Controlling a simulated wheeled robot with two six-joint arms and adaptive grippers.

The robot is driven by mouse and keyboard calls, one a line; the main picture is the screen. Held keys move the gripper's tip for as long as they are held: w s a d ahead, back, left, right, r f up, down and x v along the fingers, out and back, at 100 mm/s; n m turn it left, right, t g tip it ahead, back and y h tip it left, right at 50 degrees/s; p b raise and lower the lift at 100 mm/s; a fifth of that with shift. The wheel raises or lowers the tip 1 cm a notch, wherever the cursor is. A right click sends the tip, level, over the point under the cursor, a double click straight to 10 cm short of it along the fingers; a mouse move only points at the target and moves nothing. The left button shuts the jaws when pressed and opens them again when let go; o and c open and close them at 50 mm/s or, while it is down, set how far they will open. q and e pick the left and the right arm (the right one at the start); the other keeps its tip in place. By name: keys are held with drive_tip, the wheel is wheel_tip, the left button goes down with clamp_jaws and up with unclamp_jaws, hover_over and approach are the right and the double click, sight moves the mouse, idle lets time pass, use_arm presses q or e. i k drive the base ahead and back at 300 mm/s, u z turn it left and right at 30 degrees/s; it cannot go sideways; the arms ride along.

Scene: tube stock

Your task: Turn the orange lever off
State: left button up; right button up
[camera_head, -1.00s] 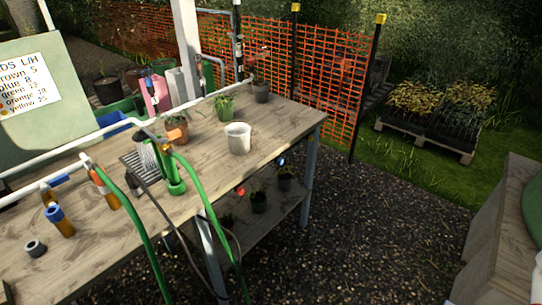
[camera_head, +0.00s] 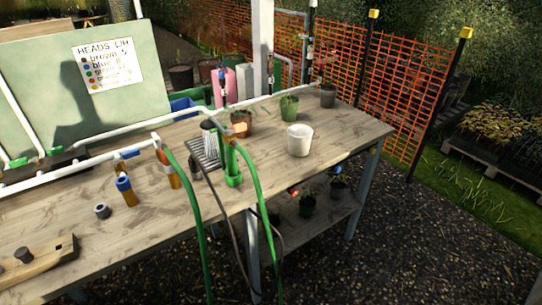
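A small orange piece that looks like the lever (camera_head: 240,129) sits by the white pipe (camera_head: 185,124) above the middle of the wooden table. It is near the top of a green hose (camera_head: 262,195) and in front of a potted plant. It is too small to tell which way it is turned. Neither of my grippers is in view.
The wooden table (camera_head: 110,235) carries a white pot (camera_head: 299,140), a blue-capped orange bottle (camera_head: 125,190), a dark ring (camera_head: 102,211) and a wooden tool (camera_head: 42,262). A green board with a sign (camera_head: 108,64) stands behind. Gravel (camera_head: 410,240) lies open at right.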

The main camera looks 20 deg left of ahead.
sight(242, 126)
drive_tip(key=u, duration=0.05)
drive_tip(key=k, duration=0.5)
drive_tip(key=u, duration=1.9)
drive_tip(key=i, duration=1.3)
drive_tip(key=z, duration=1.9)
